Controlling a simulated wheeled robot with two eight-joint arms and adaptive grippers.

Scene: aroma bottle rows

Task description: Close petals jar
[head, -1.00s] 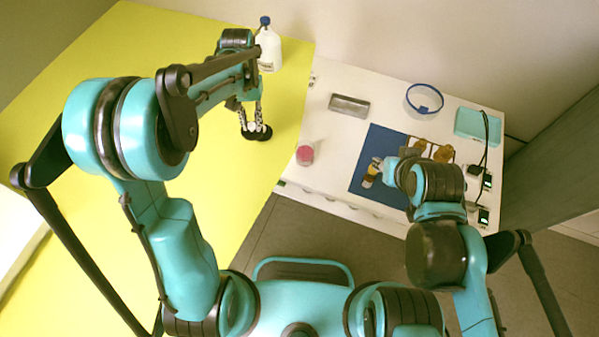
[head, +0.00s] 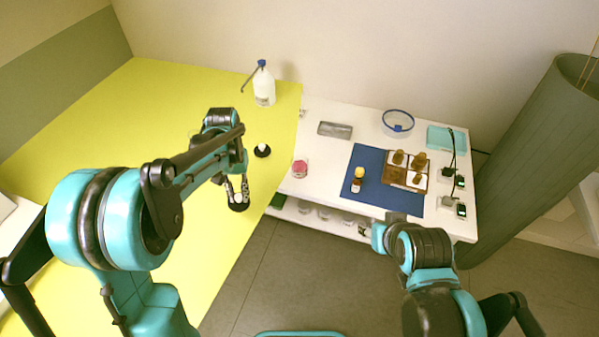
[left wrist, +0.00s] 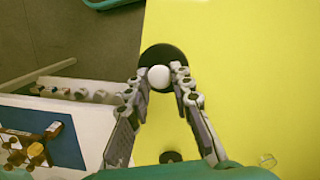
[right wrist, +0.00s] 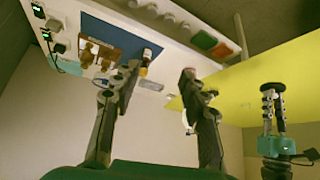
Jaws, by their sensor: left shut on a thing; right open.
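The petals jar (head: 300,168), a small clear jar with pink contents, stands on the white table near its left edge. My left gripper (head: 238,196) is shut on the white knob of a round black lid, which also shows between its fingertips in the left wrist view (left wrist: 160,76). It holds this lid near the yellow table's right edge, left of and nearer than the jar. A second black lid with a white knob (head: 262,150) lies on the yellow table. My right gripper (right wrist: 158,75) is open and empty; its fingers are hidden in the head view.
A blue mat (head: 402,201) carries two small bottles and a wooden rack (head: 396,177) with brown bottles. A grey tray (head: 335,130), a blue-rimmed bowl (head: 398,123) and small devices stand around it. A white pump bottle (head: 264,87) stands at the back of the yellow table.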

